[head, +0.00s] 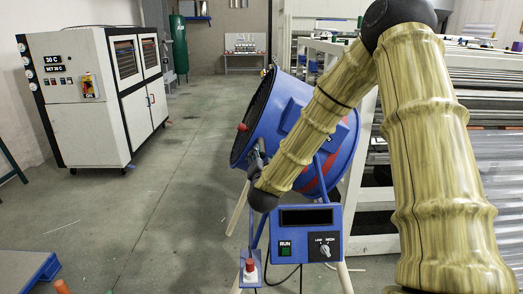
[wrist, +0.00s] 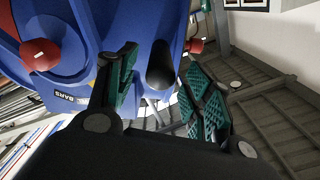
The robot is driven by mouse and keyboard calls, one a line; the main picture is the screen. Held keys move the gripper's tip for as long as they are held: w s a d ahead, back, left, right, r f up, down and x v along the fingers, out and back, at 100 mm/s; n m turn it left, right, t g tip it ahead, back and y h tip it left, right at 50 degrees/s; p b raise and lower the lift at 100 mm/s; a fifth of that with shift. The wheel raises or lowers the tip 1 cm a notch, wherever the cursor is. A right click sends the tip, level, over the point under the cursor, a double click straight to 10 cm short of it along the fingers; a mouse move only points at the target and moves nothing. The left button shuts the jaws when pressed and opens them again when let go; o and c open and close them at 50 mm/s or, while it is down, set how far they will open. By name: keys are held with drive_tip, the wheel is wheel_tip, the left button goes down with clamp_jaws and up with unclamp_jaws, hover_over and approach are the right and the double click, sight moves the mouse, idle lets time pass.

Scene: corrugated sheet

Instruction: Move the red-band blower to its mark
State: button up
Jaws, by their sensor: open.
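The blower (head: 285,118) is a large blue drum with a red band, tilted on a stand, in the middle of the head view. A blue control panel (head: 307,245) with a green RUN button and a knob sits below it. My gripper (wrist: 162,68) is open in the wrist view, its green-padded fingers on either side of a black handle (wrist: 160,62) on the blower. I cannot tell whether either finger touches it. Red knobs (wrist: 40,55) show on the blower. In the head view my arm covers part of the drum and the gripper is mostly hidden. I cannot make out a floor mark.
A white cabinet (head: 98,95) with a 30 C display stands at the left. A rack (head: 335,60) and corrugated sheet (head: 490,165) are at the right. A blue-edged platform (head: 25,268) with an orange post is at the lower left. The grey floor (head: 175,170) between is clear.

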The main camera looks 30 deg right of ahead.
drive_tip(key=shift+p+x, duration=0.5)
drive_tip(key=shift+x, duration=1.95)
clamp_jaws()
drive_tip(key=shift+f, duration=0.15)
